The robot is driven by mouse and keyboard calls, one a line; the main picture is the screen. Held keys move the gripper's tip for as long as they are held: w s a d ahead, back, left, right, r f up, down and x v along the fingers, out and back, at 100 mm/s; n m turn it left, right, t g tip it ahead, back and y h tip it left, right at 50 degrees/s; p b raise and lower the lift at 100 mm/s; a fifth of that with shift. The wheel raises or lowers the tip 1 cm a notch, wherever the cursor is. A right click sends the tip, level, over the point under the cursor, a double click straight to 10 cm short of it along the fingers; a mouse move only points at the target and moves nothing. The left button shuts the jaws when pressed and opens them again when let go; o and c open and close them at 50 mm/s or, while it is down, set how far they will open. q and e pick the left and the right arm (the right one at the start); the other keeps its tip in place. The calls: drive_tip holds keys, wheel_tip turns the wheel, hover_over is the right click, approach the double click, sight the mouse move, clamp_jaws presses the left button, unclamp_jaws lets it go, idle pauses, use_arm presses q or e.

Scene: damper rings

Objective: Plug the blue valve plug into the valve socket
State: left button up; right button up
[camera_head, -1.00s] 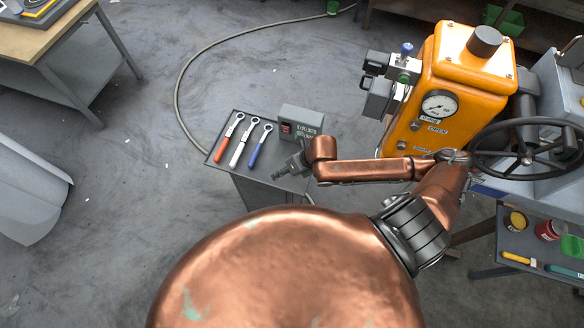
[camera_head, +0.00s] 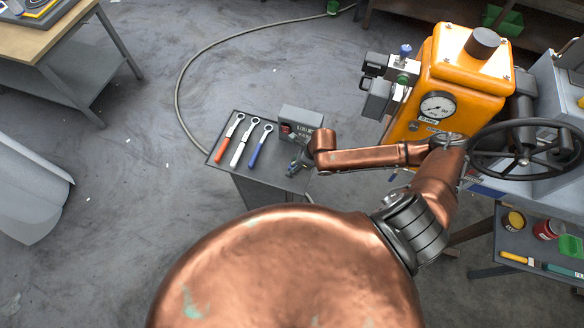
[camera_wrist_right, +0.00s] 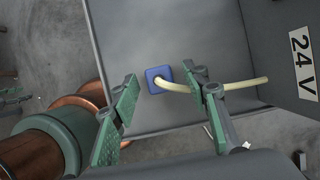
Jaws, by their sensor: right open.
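The blue valve plug (camera_wrist_right: 158,79) is a small blue square block on the grey cart top, with a cream cable running right from it. My right gripper (camera_wrist_right: 165,112) is open in the right wrist view, its green-padded fingers apart, with the plug just beyond and between the tips. It does not appear to touch the plug. In the head view the right gripper (camera_head: 298,165) is small, over the cart's right front part. I cannot make out the valve socket; a valve assembly (camera_head: 403,76) with a blue knob is on the orange machine's left side. My left gripper is not in view.
A grey box (camera_head: 302,120) stands at the cart's back, its 24 V label (camera_wrist_right: 302,58) seen in the wrist view. Three ring wrenches, red (camera_head: 229,139), white (camera_head: 244,142) and blue (camera_head: 261,146), lie on the cart's left. The orange machine (camera_head: 462,85) has a black handwheel (camera_head: 523,160).

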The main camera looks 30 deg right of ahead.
drive_tip(key=shift+x, duration=0.8)
drive_tip(key=shift+c, duration=0.3)
clamp_jaws()
